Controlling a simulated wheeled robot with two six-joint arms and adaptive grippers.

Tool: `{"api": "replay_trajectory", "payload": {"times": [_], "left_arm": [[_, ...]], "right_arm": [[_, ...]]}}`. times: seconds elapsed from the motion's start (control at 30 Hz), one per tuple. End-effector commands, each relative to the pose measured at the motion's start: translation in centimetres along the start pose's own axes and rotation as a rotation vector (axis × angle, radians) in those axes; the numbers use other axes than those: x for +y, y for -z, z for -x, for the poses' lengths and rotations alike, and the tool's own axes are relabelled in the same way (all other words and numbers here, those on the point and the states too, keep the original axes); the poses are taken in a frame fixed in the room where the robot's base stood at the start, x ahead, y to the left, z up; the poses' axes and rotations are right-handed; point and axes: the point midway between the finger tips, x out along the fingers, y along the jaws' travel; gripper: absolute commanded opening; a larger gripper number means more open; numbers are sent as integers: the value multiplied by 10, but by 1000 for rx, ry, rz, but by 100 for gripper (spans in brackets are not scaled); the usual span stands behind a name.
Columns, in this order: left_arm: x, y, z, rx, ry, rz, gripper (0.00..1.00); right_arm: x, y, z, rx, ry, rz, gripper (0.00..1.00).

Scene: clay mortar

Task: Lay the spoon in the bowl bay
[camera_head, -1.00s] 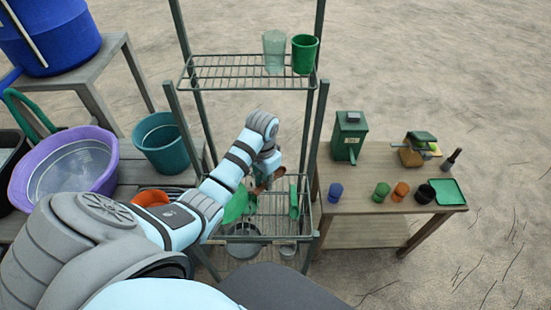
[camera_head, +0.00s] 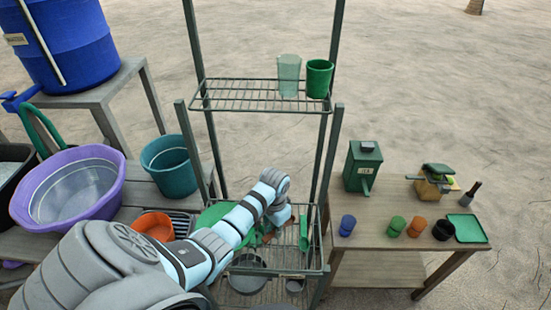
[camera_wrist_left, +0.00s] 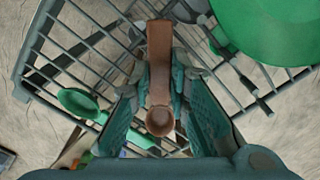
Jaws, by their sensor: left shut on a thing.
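In the left wrist view my left gripper (camera_wrist_left: 160,88) is shut on a brown spoon (camera_wrist_left: 159,60), its round end toward the camera and its handle pointing up the picture. The spoon is over the wire bars of the rack (camera_wrist_left: 62,72); whether it touches them I cannot tell. A green spoon-like utensil (camera_wrist_left: 78,101) lies at the left in that view, and a green round dish (camera_wrist_left: 275,25) is at the top right. In the head view my left forearm hides most of the gripper and the spoon. The green dish (camera_head: 214,213) shows beside my arm on the rack's lower wire shelf.
The rack's top shelf (camera_head: 235,95) holds a clear cup (camera_head: 289,75) and a green cup (camera_head: 318,78). Grey pans (camera_head: 247,274) sit below the lower shelf. A table (camera_head: 385,238) at right holds several small cups and a green box (camera_head: 362,167). A purple basin (camera_head: 68,187) stands at left.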

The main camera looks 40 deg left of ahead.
Motion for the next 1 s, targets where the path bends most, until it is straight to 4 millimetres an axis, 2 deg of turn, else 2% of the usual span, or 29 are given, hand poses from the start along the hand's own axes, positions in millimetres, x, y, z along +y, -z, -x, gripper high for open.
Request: {"api": "replay_trajectory", "payload": {"times": [0.07,0.1,0.23,0.57,0.67,0.9,1.0], "left_arm": [[0,0,-3,0,0,0,0],[0,0,-3,0,0,0,18],[0,0,-3,0,0,0,37],[0,0,2,1,0,0,37],[0,1,18,2,1,-1,37],[-1,1,87,5,2,0,37],[-1,1,108,4,2,0,37]], "right_arm": [[0,0,-1,0,-1,0,40],[0,0,-1,0,-1,0,40],[0,0,0,0,-1,0,40],[1,0,1,0,-1,0,40],[1,0,7,-1,-1,0,40],[2,2,23,-1,-1,0,40],[2,2,25,0,-1,0,40]]}}
